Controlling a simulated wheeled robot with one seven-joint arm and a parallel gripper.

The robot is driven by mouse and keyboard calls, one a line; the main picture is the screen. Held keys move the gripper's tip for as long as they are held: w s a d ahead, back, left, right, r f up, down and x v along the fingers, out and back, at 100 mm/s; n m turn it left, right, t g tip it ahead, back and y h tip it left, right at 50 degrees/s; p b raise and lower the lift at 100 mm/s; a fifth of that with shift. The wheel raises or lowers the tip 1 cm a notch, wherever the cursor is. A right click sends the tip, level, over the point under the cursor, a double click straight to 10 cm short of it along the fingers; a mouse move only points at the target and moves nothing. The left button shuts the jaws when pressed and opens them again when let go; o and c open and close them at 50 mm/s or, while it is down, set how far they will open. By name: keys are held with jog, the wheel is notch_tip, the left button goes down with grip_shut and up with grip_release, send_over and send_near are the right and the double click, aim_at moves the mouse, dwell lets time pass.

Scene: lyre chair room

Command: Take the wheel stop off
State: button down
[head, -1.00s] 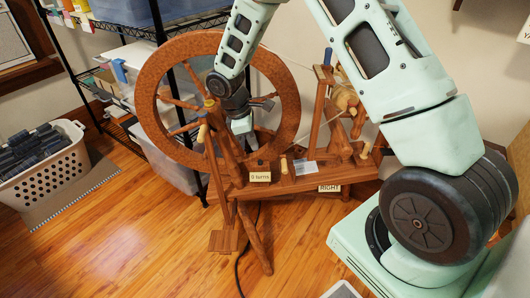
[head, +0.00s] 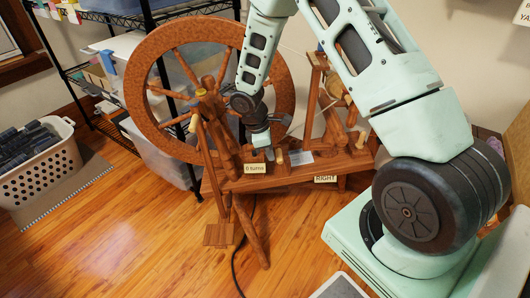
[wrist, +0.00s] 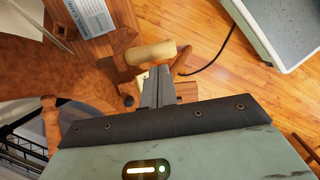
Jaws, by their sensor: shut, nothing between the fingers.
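The spinning wheel's large brown drive wheel (head: 143,100) stands over a wooden bench (head: 232,183). A pale-topped peg (head: 279,157) rises from the bench near the wheel's right side; in the wrist view the pale peg (wrist: 150,53) lies just beyond the fingertips. I cannot tell for certain which part is the wheel stop. My gripper (head: 265,147) is low over the bench, right of the wheel hub and close to the peg. In the wrist view its fingers (wrist: 160,72) are together and empty. Contact with the peg cannot be told.
A "turns" label (head: 255,169), a "RIGHT" label (head: 326,179) and a printed card (head: 299,158) are on the bench. The flyer post (head: 313,95) stands to the right. A laundry basket (head: 38,170) and wire shelving (head: 75,72) are at left. The front floor is mostly clear.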

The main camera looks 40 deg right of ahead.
aim_at(281, 155)
jog(key=shift+d+r, duration=0.1)
jog(key=shift+s+d+r+t+y+p, duration=0.15)
jog(key=shift+s+d+t+y+p, duration=0.15)
jog(key=shift+p, duration=0.3)
jog(key=d+y+p, duration=0.1)
jog(key=s+d+r+t+p, duration=0.1)
jog(key=p, duration=0.1)
jog(key=shift+s+d+y, duration=0.15)
jog(key=shift+s+y, duration=0.1)
jog(key=shift+y, duration=0.15)
jog(key=shift+s+d+f+p, duration=0.15)
jog(key=shift+s+d+p, duration=0.55)
jog(key=shift+d, duration=0.3)
jog(key=shift+s+d+f+p, duration=0.1)
jog(key=shift+s+d+p, duration=0.5)
jog(key=shift+d+p, duration=0.3)
jog(key=shift+d, duration=0.1)
